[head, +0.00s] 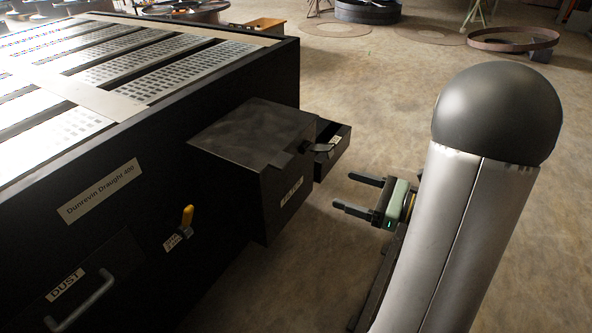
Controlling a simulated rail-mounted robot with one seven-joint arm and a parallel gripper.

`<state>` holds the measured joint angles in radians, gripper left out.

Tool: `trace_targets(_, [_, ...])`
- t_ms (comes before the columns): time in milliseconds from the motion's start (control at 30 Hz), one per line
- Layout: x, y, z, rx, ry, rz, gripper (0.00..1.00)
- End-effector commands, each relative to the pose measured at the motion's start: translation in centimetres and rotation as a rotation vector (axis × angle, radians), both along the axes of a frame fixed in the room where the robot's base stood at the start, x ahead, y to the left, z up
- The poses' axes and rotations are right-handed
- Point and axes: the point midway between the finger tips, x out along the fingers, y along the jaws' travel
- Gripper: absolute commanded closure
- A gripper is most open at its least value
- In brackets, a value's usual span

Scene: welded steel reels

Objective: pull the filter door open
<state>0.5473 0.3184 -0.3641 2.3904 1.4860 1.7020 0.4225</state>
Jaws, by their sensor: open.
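A dark box (245,135) juts from the side of the black draught table. A small label (291,190) sits on its right-hand face, too slanted to read surely; I take this as the filter housing. My gripper (343,191) is open and empty, fingers pointing left toward the box, apart from box and handle.
Bare floor (400,110) lies right of the box. Steel rings (512,38) lie farther back.

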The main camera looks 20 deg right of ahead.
Motion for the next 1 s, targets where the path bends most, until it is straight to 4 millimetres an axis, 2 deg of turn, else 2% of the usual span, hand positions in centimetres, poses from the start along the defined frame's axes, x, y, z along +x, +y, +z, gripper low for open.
trace_targets(67, [0.4, -1.1, -0.3, 0.029, -0.008, -0.045, 0.24])
trace_targets(167, [0.9, -0.9, -0.1, 0.036, -0.011, -0.054, 0.24])
trace_targets(367, [3.4, 1.7, -0.1, 0.033, -0.011, -0.047, 0.24])
trace_targets(700, [8.8, 6.9, -0.1, 0.032, -0.011, -0.045, 0.24])
trace_targets(1000, [12.2, 10.1, -0.1, 0.032, -0.011, -0.048, 0.24])
